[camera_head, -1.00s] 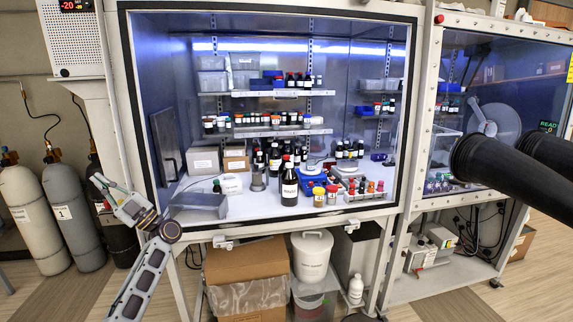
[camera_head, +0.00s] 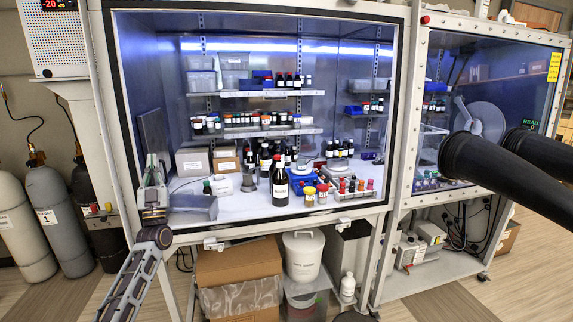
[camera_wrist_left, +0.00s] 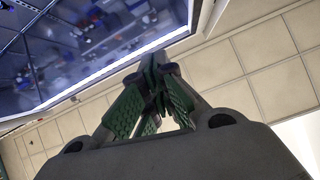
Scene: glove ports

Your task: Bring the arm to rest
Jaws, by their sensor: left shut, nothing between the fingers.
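My left gripper (camera_head: 152,170) points upward in front of the left edge of the open glove box (camera_head: 98,110). Its green-padded fingers are closed together and empty in the left wrist view (camera_wrist_left: 155,68). My left arm comes up from the bottom left of the head view, bent at the wrist. Behind the gripper, inside the box, is a grey tray-like block (camera_head: 192,208). My right gripper does not show.
The box holds a large dark bottle (camera_head: 279,182), small bottles and shelves (camera_head: 255,93). Gas cylinders (camera_head: 60,215) stand at left. Black glove sleeves (camera_head: 490,165) jut out at right. A cardboard box (camera_head: 238,268) and white bucket (camera_head: 303,255) sit below.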

